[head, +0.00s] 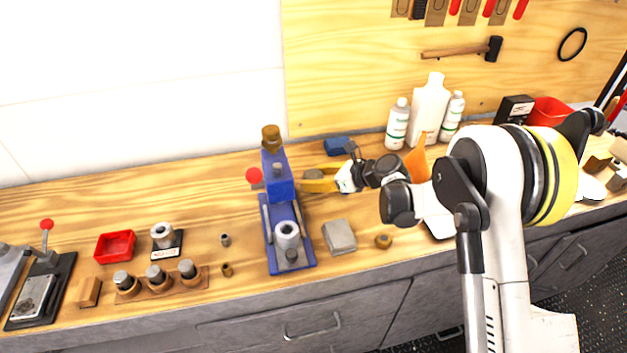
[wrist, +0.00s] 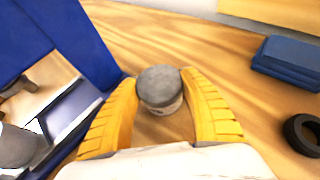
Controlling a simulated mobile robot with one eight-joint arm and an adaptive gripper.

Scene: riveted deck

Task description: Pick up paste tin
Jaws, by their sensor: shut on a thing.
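The paste tin (wrist: 160,88) is a small round tin with a grey lid and a paler side, seen from above in the wrist view. My gripper (wrist: 158,98) has its two yellow fingers on either side of the tin, shut on it. In the head view my gripper (head: 312,180) is just right of the blue press, low over the wooden bench. There the tin is mostly hidden by the fingers. I cannot tell whether the tin touches the bench.
The blue press (head: 281,190) stands close on the left of my gripper. A blue block (head: 337,146) lies behind it, and white bottles (head: 429,105) stand to the right. A grey block (head: 339,236) and a small brown ring (head: 383,241) lie in front.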

